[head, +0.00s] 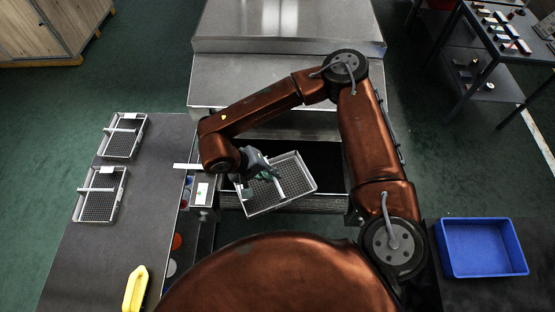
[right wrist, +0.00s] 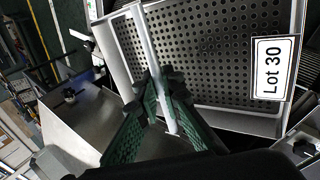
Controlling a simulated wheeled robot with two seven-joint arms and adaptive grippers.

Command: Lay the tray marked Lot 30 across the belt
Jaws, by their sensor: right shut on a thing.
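The Lot 30 tray (head: 298,191) is a grey perforated metal tray with a bar handle across it. Its white label (right wrist: 274,68) reads "Lot 30" in the right wrist view. My right gripper (head: 266,174) is shut on the tray's handle bar; the green fingers (right wrist: 160,95) are on either side of the bar in the right wrist view. The tray is turned askew over the dark belt (head: 325,160) at the dryer's mouth. Whether it touches the belt or hangs above it, I cannot tell. My left gripper is not in view.
The steel dryer housing (head: 290,70) stands behind the belt. Two similar trays (head: 123,137) (head: 100,195) and a yellow object (head: 135,288) lie on the dark left table (head: 125,225). A blue bin (head: 482,270) stands at right. A shelf rack (head: 485,60) is at back right.

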